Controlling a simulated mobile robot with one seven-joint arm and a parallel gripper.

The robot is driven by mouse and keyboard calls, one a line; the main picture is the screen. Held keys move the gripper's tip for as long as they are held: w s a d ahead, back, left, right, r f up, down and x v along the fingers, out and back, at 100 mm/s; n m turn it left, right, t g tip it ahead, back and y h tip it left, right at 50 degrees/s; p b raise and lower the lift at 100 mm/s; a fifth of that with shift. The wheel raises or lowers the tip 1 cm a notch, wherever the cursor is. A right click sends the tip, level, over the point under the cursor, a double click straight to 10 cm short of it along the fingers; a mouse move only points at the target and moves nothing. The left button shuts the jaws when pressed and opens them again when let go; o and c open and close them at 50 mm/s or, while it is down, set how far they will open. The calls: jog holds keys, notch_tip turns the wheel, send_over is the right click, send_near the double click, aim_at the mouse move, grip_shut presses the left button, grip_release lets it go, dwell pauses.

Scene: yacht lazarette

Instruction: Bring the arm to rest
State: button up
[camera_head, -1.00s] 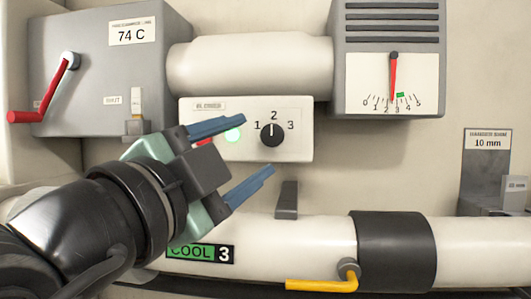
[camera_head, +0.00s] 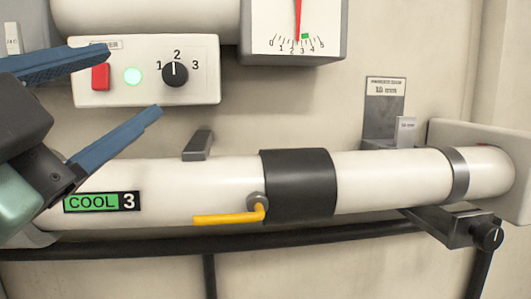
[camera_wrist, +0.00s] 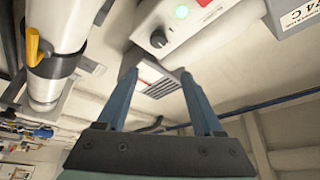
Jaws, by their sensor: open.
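My gripper (camera_head: 134,92) is at the left edge of the head view, its two blue fingers spread apart with nothing between them. It appears in front of the white control box (camera_head: 120,93), which has a red button, a lit green lamp and a black knob (camera_head: 175,74) pointing to 2. In the wrist view the open fingers (camera_wrist: 160,78) point up the picture, and the control box (camera_wrist: 190,25) shows above them. Whether the fingers touch anything cannot be told, but no contact is visible.
A white pipe (camera_head: 390,175) with a black sleeve (camera_head: 298,183), a yellow lever (camera_head: 230,218) and a "COOL 3" label runs below. A gauge (camera_head: 297,30) with a red needle near 3 is above. A bracket (camera_head: 383,125) stands right. Wall between gauge and bracket is bare.

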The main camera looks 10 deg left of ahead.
jog(key=d+r+n+t+y, duration=0.1)
jog(key=d+n+t, duration=0.5)
jog(key=d+n, duration=0.6)
jog(key=d, duration=0.4)
jog(key=shift+s+r, duration=0.3)
dwell(2.0)
